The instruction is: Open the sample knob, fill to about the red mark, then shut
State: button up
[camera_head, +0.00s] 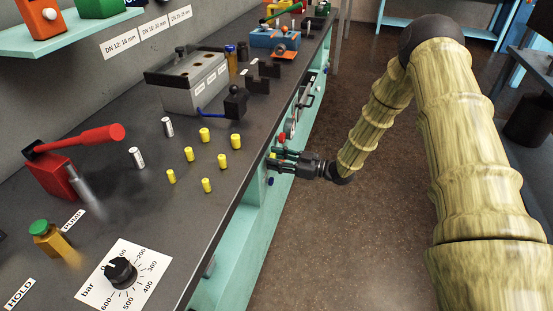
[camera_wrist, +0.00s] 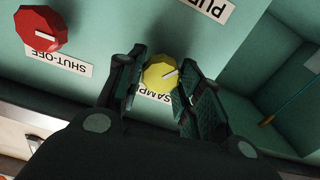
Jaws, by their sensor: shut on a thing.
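The sample knob is a yellow faceted knob (camera_wrist: 160,72) with a white pointer line, on the teal bench front in the wrist view. A partly covered label reading "SAMP…" sits beside it. My gripper (camera_wrist: 163,88) has its two dark fingers on either side of the knob and is shut on it. In the head view my gripper (camera_head: 274,161) reaches the bench front from the right, and the fingers hide most of the knob. I cannot make out a red fill mark or a sample vessel in either view.
A red knob (camera_wrist: 40,29) labelled "SHUT-OFF" is close by on the same panel. The bench top (camera_head: 235,160) holds several yellow fittings, a grey box (camera_head: 190,85) and a red-handled lever (camera_head: 95,138). The floor right of the bench is clear around my arm.

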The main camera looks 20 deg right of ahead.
dwell(0.3)
jog(key=o, duration=1)
jog(key=shift+o, duration=0.2)
jog(key=shift+d, duration=0.1)
jog(key=v, duration=1.2)
